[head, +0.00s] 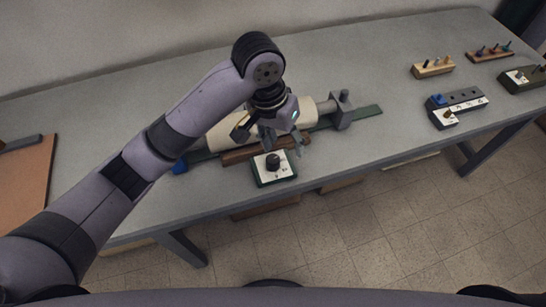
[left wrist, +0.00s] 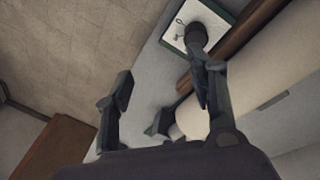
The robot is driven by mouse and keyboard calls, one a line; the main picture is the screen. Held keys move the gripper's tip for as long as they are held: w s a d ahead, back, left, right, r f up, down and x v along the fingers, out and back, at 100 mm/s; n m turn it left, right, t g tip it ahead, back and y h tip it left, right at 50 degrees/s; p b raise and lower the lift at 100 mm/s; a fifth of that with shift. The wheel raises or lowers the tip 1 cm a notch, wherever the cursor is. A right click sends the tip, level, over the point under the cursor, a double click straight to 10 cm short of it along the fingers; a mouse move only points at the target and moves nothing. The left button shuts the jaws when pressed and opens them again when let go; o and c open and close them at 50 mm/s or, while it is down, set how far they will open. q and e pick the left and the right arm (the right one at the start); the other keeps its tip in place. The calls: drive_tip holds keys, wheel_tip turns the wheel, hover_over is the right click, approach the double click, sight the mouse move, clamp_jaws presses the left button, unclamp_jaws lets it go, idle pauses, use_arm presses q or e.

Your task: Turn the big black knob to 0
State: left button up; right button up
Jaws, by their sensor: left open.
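The big black knob (head: 273,161) stands on a white-faced, dark green box (head: 262,182) at the front edge of the table. In the left wrist view the knob (left wrist: 196,36) is near the top, with the white face (left wrist: 178,24) partly showing beside it. My left gripper (head: 283,147) is open and empty, above and just behind the knob. In the left wrist view its fingers (left wrist: 160,90) are spread apart, with one finger's tip close below the knob in the picture. I cannot tell whether it touches. The markings on the face are too small to read.
A cream roller (head: 306,112) on a green base (head: 368,112) and a brown wooden bar (head: 235,156) lie right behind the box. Peg blocks (head: 432,68) and a grey switch box (head: 468,103) stand at the right. The table (head: 390,75) between is clear.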

sight(273, 159)
use_arm(q)
drive_tip(key=w+a+r+n+y, duration=0.1)
drive_tip(key=w+a+r+y, duration=0.15)
drive_tip(key=r, duration=0.25)
drive_tip(key=f, duration=1.7)
drive_tip(key=shift+w+d, duration=0.1)
drive_tip(key=shift+w, duration=0.2)
drive_tip(key=shift+c, duration=0.2)
drive_tip(key=shift+r, duration=0.1)
drive_tip(key=c, duration=1.1)
